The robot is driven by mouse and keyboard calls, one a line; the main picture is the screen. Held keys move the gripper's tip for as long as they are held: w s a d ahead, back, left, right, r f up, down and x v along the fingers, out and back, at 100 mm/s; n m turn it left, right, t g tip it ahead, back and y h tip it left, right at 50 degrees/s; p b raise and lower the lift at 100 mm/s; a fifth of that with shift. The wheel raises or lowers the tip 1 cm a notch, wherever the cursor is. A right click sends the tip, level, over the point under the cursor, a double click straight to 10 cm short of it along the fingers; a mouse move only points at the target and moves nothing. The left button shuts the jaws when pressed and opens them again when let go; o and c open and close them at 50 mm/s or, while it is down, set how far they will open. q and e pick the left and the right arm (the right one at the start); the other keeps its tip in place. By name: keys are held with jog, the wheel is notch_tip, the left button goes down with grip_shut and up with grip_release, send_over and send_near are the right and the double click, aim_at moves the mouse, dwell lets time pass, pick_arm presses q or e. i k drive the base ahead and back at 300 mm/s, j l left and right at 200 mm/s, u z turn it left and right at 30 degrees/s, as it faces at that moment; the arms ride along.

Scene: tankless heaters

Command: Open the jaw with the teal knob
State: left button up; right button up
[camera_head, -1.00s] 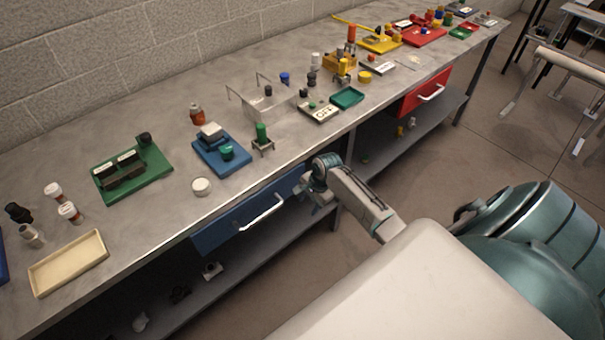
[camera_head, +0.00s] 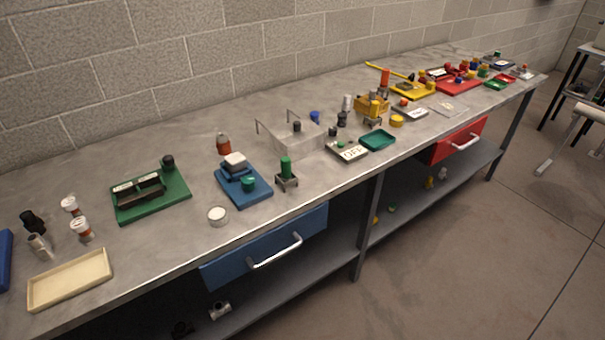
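A teal-green knob (camera_head: 248,183) sits at the front of a small blue device on a blue base plate (camera_head: 256,198), left of the middle of the bench. Behind the knob is a blue block with a pale piece (camera_head: 235,160) on top. At this size I cannot tell how far the jaw is open. Neither of my grippers is in the head view.
The grey bench (camera_head: 330,187) runs along a block wall. A green plate with a dark fixture (camera_head: 140,188) stands left of the blue device. A white round dish (camera_head: 218,215) and a green cylinder on a stand (camera_head: 286,172) are close by. A blue drawer (camera_head: 250,250) is below.

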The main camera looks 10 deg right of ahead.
aim_at(248, 183)
jog(key=j+z, duration=0.25)
jog(key=z, duration=0.15)
jog(key=k+j+z, duration=0.15)
jog(key=z, duration=0.2)
jog(key=k+j+z, duration=0.15)
jog(key=z, duration=0.25)
jog(key=k+j+z, duration=0.15)
jog(key=z, duration=0.25)
jog(key=k+j, duration=0.3)
